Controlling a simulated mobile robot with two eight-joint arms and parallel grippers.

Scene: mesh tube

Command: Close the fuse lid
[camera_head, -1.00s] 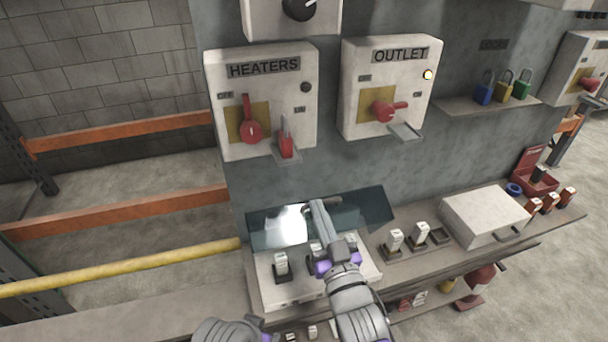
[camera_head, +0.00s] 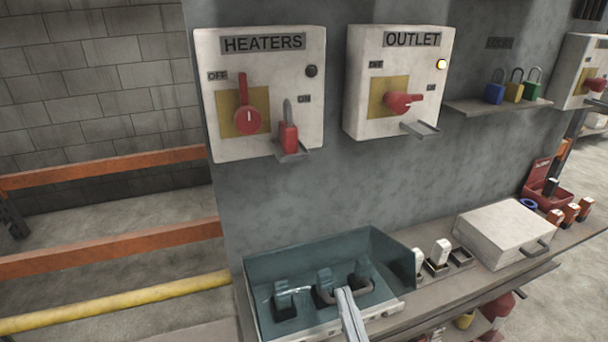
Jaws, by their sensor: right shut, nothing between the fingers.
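The fuse box stands on the shelf at the bottom centre, with its pale front edge (camera_head: 385,312) showing. Its see-through teal lid (camera_head: 290,261) is down over the box, and several fuse holders show dark through it. I cannot tell whether its front edge is fully seated. A curved grey handle shows near the middle of the lid. My right gripper (camera_head: 346,297) comes in from the bottom, shut and empty, with its tip at the lid near the handle. Whether they touch is unclear. My left gripper is not in view.
The HEATERS switch box (camera_head: 307,132) and OUTLET switch box (camera_head: 353,115) are on the wall above. A white box (camera_head: 500,228) and loose fuses (camera_head: 440,250) sit right of the fuse box. Padlocks (camera_head: 514,90) stand on a small shelf. A yellow rail (camera_head: 120,303) is at left.

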